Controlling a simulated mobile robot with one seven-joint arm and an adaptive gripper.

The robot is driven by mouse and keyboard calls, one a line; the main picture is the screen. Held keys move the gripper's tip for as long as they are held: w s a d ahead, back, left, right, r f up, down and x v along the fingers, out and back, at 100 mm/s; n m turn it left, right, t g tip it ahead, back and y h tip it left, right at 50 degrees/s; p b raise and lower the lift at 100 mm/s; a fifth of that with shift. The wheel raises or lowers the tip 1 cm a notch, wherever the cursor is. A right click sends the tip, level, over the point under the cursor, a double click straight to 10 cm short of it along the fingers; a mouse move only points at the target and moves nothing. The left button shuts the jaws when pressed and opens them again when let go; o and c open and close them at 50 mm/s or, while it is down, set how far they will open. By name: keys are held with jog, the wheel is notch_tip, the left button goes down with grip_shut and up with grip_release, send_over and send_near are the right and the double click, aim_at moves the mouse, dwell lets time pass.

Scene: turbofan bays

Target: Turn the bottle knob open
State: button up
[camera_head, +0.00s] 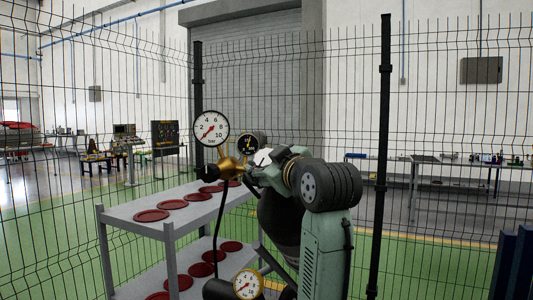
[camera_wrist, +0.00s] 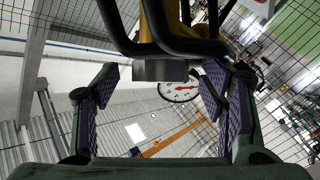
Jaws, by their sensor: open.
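In the head view a brass regulator (camera_head: 229,168) with a large white gauge (camera_head: 211,128) and a small dark gauge (camera_head: 252,143) stands just left of my gripper (camera_head: 262,172). A dark rounded bottle (camera_head: 281,218) shows below, partly hidden by my arm. In the wrist view my gripper (camera_wrist: 160,90) is open, its purple-padded fingers apart. A short grey cylinder (camera_wrist: 165,70) under curved black bars (camera_wrist: 170,42) lies near the fingertips, at the upper part of the gap. I cannot tell which part is the knob, or whether a finger touches it.
A grey two-level shelf (camera_head: 128,217) with several red discs stands left of the bottle. A wire fence with black posts (camera_head: 384,130) runs behind. Another gauge (camera_head: 248,284) shows at the bottom. Workbenches (camera_head: 455,163) stand beyond the fence.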

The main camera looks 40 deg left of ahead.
jog(key=shift+x, duration=1.1)
jog(key=shift+c, duration=0.6)
